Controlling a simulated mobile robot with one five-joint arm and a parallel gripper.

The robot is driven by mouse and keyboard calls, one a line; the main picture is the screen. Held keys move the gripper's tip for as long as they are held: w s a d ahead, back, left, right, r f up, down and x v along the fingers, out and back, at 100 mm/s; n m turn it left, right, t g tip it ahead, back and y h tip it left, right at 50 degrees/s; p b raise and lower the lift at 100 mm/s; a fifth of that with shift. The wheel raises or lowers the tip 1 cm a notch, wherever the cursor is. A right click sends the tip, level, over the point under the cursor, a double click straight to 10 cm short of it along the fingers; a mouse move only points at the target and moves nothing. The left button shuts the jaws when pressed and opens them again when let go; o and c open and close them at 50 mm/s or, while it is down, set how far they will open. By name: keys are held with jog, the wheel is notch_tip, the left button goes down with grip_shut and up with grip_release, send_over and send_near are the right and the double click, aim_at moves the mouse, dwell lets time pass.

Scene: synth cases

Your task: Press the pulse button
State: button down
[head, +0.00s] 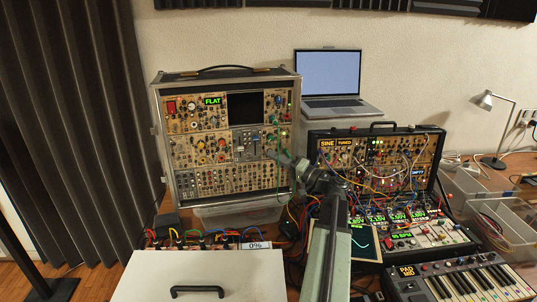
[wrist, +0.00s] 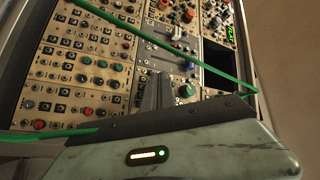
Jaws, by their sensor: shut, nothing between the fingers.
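The left synth case (head: 222,125) stands upright with rows of knobs, jacks and buttons and a green display reading FLAT (head: 212,100). The right synth case (head: 375,165) has a yellow display reading SINE (head: 327,144) with TUNED beside it. No button label is legible, so I cannot tell which one is the pulse button. My gripper (head: 287,158) is shut and empty, in front of the left case's lower right side. In the wrist view my gripper (wrist: 152,92) shows dark fingers before that panel, with small buttons and knobs around. I cannot tell whether it touches anything.
Patch cables cross the right case, and a green cable (wrist: 130,33) crosses the wrist view. A laptop (head: 330,80) stands behind. A keyboard (head: 465,282) lies front right. A desk lamp (head: 497,130) stands far right.

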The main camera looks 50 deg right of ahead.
jog(key=shift+s+a, duration=0.25)
jog(key=shift+s, duration=0.2)
jog(key=s+a, duration=0.3)
jog(key=s, duration=0.2)
dwell(0.3)
jog(key=shift+a, duration=0.1)
